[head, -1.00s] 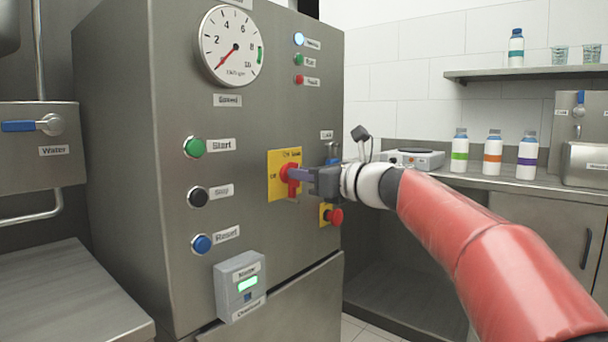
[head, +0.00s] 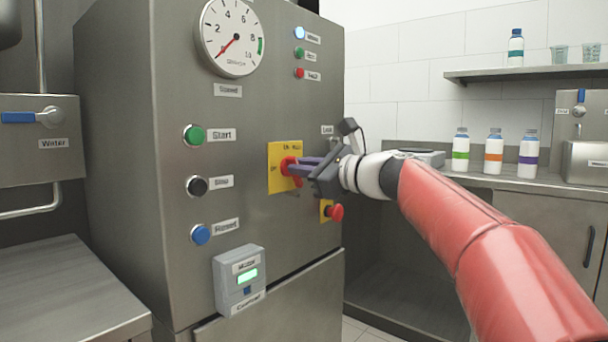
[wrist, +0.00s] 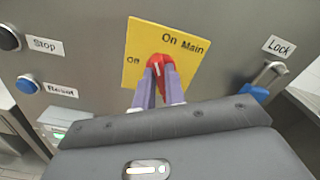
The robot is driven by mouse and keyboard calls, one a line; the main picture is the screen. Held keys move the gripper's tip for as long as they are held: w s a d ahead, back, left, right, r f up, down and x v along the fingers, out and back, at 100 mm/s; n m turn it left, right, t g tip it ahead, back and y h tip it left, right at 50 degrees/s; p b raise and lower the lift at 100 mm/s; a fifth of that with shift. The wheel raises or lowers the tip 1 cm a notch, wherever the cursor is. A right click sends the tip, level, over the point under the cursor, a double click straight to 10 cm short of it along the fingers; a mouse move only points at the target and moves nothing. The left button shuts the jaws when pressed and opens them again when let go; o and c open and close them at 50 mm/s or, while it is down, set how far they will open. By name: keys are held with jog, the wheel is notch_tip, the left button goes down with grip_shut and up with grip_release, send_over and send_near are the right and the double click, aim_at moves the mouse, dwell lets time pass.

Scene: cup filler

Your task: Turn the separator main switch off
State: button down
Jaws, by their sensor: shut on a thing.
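The separator main switch has a red handle (head: 287,163) on a yellow plate (head: 276,180) on the steel cabinet front. In the wrist view the red handle (wrist: 159,61) shows a white mark. The yellow plate (wrist: 193,66) reads "On" and "Main" at its top and "Off" at its left. My gripper (wrist: 160,80) is shut on the red handle, one finger on each side. In the head view my gripper (head: 297,168) reaches the switch from the right and looks rolled. The fingers partly hide the handle, so I cannot tell its exact setting.
A red stop knob (head: 336,212) sits just below my gripper. Start (head: 194,135), Stop (head: 197,187) and Reset (head: 201,234) buttons are to the left. A blue padlock (wrist: 257,91) hangs at the "Lock" label, close to my gripper's right side.

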jog(key=n+b, duration=0.2)
jog(key=n, duration=0.2)
jog(key=n+b, duration=0.2)
jog(key=n, duration=0.2)
jog(key=n+b, duration=0.2)
jog(key=n, duration=0.2)
jog(key=shift+s+a+f, duration=0.1)
jog(key=shift+f, duration=0.2)
dwell(0.4)
jog(key=c, duration=1.5)
grip_release()
jog(key=shift+o, duration=0.2)
jog(key=b+v, duration=0.1)
jog(key=v, duration=0.7)
jog(key=shift+b, duration=0.3)
